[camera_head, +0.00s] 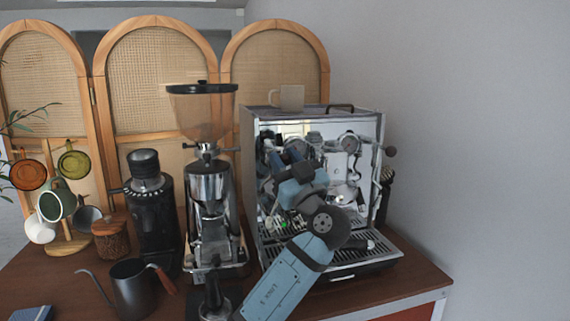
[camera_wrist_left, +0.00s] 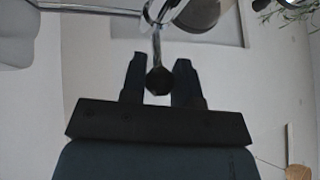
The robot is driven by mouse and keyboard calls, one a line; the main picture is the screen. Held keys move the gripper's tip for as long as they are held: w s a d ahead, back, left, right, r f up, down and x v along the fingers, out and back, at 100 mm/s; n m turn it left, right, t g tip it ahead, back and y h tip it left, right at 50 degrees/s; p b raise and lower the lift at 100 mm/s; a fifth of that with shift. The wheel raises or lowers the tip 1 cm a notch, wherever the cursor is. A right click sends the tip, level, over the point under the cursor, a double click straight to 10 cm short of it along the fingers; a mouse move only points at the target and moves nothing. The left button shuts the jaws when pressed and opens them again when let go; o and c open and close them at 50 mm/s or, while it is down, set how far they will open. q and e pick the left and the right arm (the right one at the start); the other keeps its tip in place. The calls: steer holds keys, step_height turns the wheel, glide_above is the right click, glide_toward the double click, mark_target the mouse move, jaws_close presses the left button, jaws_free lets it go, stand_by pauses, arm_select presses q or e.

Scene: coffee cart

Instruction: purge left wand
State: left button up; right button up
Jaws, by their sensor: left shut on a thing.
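The chrome espresso machine (camera_head: 372,124) stands at the right of the cart, partly hidden behind my left arm. My left gripper (camera_head: 279,160) is at the left part of its front. In the left wrist view, my left gripper (camera_wrist_left: 159,70) is shut on a black ball knob (camera_wrist_left: 160,83) at the end of a thin chrome lever (camera_wrist_left: 157,48). My gripper and arm hide this knob in the head view. I cannot make out the left wand's tip. My right gripper is not in view.
A grinder (camera_head: 208,190) with a hopper stands close left of the machine, beside a black grinder (camera_head: 152,210). A kettle (camera_head: 131,287) and a tamper-like tool (camera_head: 213,300) are at the front. A beige mug (camera_head: 291,97) sits on the machine.

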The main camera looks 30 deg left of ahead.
arm_select(q)
steer(key=o, duration=0.9)
steer(key=b+v, duration=0.2)
steer(key=v, duration=1.2)
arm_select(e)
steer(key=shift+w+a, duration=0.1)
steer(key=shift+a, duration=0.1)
arm_select(q)
steer(key=shift+a, duration=0.1)
